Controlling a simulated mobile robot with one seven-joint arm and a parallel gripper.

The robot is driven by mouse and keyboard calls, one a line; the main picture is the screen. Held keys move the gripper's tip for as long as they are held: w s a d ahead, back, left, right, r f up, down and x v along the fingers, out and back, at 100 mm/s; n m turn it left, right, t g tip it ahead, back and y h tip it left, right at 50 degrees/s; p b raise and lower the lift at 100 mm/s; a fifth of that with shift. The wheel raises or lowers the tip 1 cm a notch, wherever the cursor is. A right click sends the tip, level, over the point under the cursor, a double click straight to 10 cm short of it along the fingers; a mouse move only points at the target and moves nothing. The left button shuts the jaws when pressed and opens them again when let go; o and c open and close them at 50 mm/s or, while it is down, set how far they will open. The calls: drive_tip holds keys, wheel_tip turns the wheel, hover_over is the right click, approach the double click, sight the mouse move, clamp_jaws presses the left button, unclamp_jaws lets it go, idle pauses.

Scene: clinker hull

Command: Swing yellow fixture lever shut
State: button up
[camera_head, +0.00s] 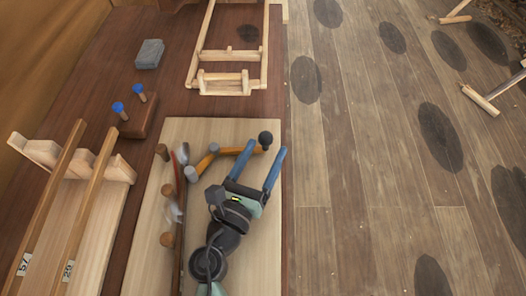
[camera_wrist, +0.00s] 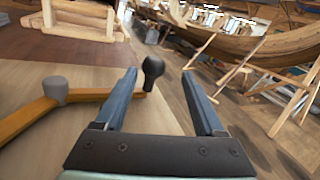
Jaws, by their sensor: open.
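The yellow fixture lever (camera_head: 238,150) lies on the pale board, an orange-yellow bar with a grey round pivot (camera_head: 214,147) and a black knob (camera_head: 265,138) at its right end. A second yellow piece runs down-left from the pivot. In the wrist view the bar (camera_wrist: 92,94) comes in from the left and the black knob (camera_wrist: 152,70) stands at its end. My gripper (camera_head: 267,151) is open, with blue fingers pointing toward the knob. In the wrist view the knob appears between the fingertips (camera_wrist: 160,74), nearer the left one. Contact cannot be told.
The pale board (camera_head: 255,255) lies on a dark red-brown bench. A thin curved plank with wooden knobs (camera_head: 168,240) is left of my arm. A grey block (camera_head: 149,54), blue-topped pegs (camera_head: 118,107) and wooden frames stand around. Open floor (camera_head: 350,200) is to the right.

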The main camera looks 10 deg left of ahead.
wheel_tip(320, 180, up, 10)
drive_tip(key=p, duration=0.4)
